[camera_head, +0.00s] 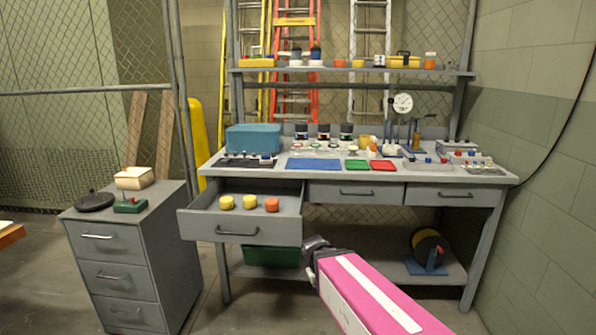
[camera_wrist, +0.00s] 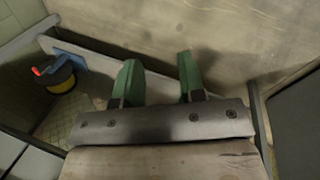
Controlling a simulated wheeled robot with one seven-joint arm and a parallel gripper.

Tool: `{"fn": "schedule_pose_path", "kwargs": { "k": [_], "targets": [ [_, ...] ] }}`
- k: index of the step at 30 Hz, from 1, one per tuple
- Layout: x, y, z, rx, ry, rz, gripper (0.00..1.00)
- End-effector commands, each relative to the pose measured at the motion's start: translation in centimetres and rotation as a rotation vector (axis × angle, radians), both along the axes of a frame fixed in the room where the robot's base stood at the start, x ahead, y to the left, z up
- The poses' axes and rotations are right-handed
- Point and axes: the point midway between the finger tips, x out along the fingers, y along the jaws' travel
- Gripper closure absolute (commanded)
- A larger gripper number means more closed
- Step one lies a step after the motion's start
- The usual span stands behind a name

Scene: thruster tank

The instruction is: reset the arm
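My arm, pink with a white stripe, reaches in from the lower right of the head view. My gripper (camera_head: 314,246) is dark and small there, in front of the workbench (camera_head: 420,172), by the lower right front corner of the open drawer (camera_head: 200,225). Its fingertips are hard to make out in that view. In the wrist view my gripper (camera_wrist: 158,75) shows two green fingers standing well apart, with nothing held between them. A pale board-like surface lies beyond the fingers.
The open drawer holds two yellow pieces (camera_head: 227,202) and an orange piece (camera_head: 271,204). A yellow-black reel (camera_head: 429,244) stands on the lower shelf, with a green bin (camera_head: 270,256) to the left. A grey cabinet (camera_head: 125,265) stands left. A wall bounds the right.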

Motion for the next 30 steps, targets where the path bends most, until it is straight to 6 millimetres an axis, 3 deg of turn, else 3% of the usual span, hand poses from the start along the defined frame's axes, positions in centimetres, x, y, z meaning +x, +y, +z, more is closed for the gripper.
{"fn": "schedule_pose_path", "kwargs": {
  "k": [6, 13, 30],
  "targets": [
    [-0.5, -5.0, -1.2, 0.14, 0.005, -0.154, 0.63],
    [-0.9, -8.3, -1.8, 0.248, -0.007, -0.27, 0.63],
    [-1.0, -9.1, -2.0, 0.279, -0.013, -0.3, 0.63]
  ]
}}
